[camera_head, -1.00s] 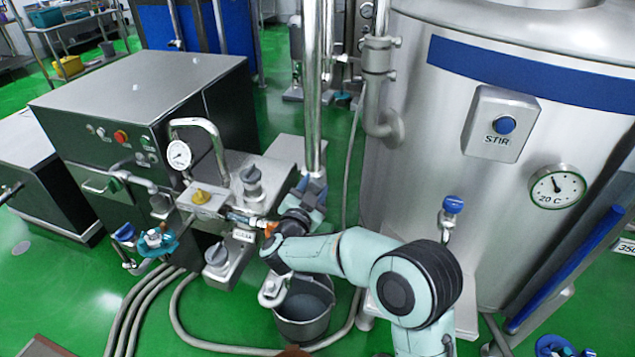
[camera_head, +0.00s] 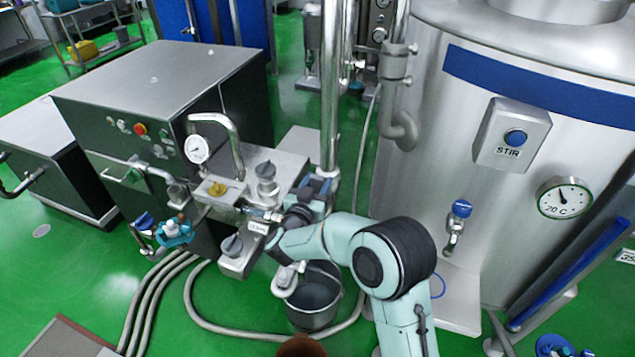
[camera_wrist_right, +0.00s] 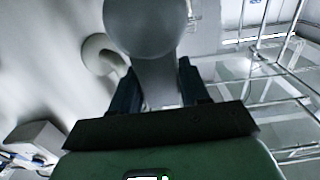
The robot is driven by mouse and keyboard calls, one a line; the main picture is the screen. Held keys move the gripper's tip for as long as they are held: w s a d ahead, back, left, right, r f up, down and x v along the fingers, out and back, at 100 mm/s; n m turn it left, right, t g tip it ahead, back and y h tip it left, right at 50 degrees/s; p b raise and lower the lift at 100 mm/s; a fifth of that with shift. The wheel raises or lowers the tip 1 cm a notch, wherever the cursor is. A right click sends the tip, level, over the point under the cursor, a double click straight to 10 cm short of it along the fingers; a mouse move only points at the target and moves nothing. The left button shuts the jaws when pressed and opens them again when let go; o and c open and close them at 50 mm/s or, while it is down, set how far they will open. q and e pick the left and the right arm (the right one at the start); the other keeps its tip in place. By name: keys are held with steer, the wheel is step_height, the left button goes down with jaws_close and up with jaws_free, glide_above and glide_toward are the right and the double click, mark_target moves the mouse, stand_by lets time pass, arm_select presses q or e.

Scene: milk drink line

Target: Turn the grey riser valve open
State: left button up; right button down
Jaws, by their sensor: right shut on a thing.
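The grey riser valve is at the foot of the shiny vertical riser pipe (camera_head: 331,90), and my gripper and wrist hide most of it in the head view. In the right wrist view, the dark fingers of my right gripper (camera_wrist_right: 158,88) are shut on a smooth grey part with a rounded end, which looks like the valve handle (camera_wrist_right: 150,30). How far the handle is turned cannot be told. My left gripper is not in view.
A block with grey knobs (camera_head: 232,245) and a gauge (camera_head: 196,149) stands left of the riser. A grey bucket (camera_head: 318,300) is below my forearm. A large steel tank (camera_head: 440,150) stands close on the right. Hoses (camera_head: 215,322) lie on the green floor.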

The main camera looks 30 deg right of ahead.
steer(key=c, duration=0.6)
jaws_free()
steer(key=shift+a, duration=0.1)
steer(key=shift+c, duration=0.2)
arm_select(q)
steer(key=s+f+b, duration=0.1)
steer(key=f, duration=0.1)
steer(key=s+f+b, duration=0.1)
steer(key=b, duration=0.1)
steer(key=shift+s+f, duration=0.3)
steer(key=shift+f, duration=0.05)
arm_select(e)
steer(key=v, duration=1.3)
steer(key=shift+s+a, duration=0.1)
